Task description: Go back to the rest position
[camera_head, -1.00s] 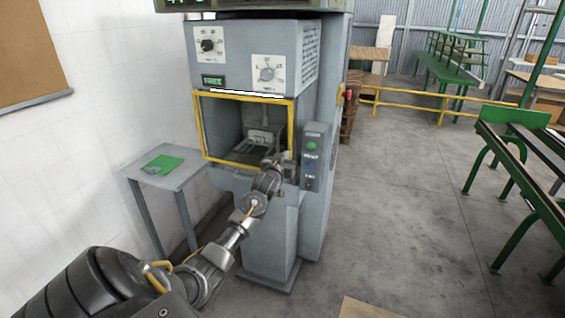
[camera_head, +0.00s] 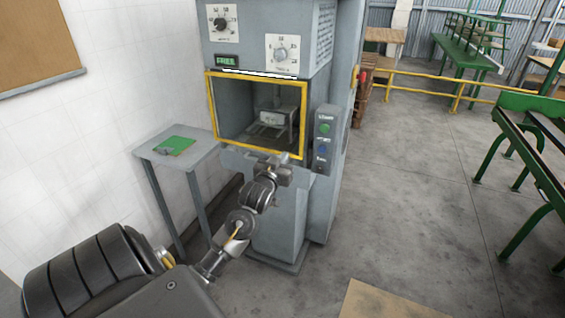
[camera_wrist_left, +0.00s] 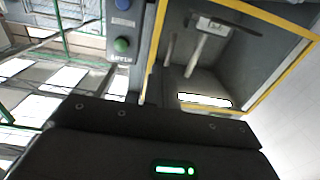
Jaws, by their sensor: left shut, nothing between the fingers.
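My left arm comes in from the lower left in the head view. My left gripper (camera_head: 284,166) is in front of the grey machine (camera_head: 262,203), just below the lower edge of its yellow-framed opening (camera_head: 303,120). It is outside the opening, shut and empty. The fingers are small there and partly hidden by the wrist. In the left wrist view the dark gripper body (camera_wrist_left: 150,140) fills the bottom, and the yellow frame (camera_wrist_left: 153,50) and chamber lie beyond it. My right gripper is not in view.
A control box with buttons (camera_head: 325,138) juts out right of the opening. A small side table (camera_head: 192,160) with a green pad (camera_head: 175,146) stands left of the machine, near the white wall. Green racks (camera_head: 530,150) and yellow rails (camera_head: 420,94) stand to the right.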

